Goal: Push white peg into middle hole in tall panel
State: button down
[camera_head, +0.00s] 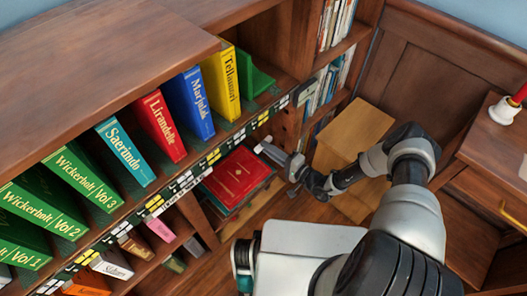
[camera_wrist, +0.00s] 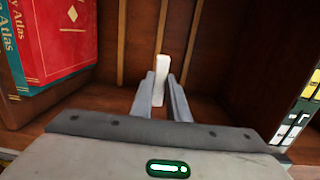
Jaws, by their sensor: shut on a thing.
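The white peg (camera_wrist: 161,75) stands upright in the picture between the fingertips of my gripper (camera_wrist: 163,98) in the wrist view. My gripper is shut on the peg's near end, and its far end sticks out past the fingers. In the head view, my gripper (camera_head: 282,160) is low in front of the bookcase, right of the red books, with a pale tip at its end. A tall wooden panel (camera_head: 287,127) stands just behind and right of the gripper. I see no contact between peg and panel.
Red atlas books (camera_head: 238,175) lie stacked on the lower shelf; they show close on the left in the wrist view (camera_wrist: 55,40). The patterned shelf edge (camera_head: 225,145) runs above the gripper. A wooden box (camera_head: 353,135) stands right of the gripper. Upper shelves hold several coloured books.

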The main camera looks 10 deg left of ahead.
aim_at(288, 134)
jog(key=shift+w+f+m+t, duration=0.15)
jog(key=shift+f+m+t, duration=0.2)
jog(key=shift+f, duration=0.3)
jog(key=shift+d+t+h, duration=0.15)
jog(key=shift+t+h, duration=0.1)
jog(key=shift+h, duration=0.05)
jog(key=shift+w+d+b, duration=0.65)
jog(key=shift+w+d, duration=0.2)
jog(key=shift+w, duration=0.3)
jog(key=shift+w+d+b, duration=0.65)
jog(key=shift+w+d, duration=0.2)
jog(key=shift+w, duration=0.25)
jog(key=shift+w+d+b, duration=0.8)
jog(key=shift+w, duration=0.2)
jog(key=shift+w+d+b, duration=0.75)
jog(key=shift+w, duration=0.2)
jog(key=c, duration=1.6)
grip_release()
jog(key=shift+w, duration=0.1)
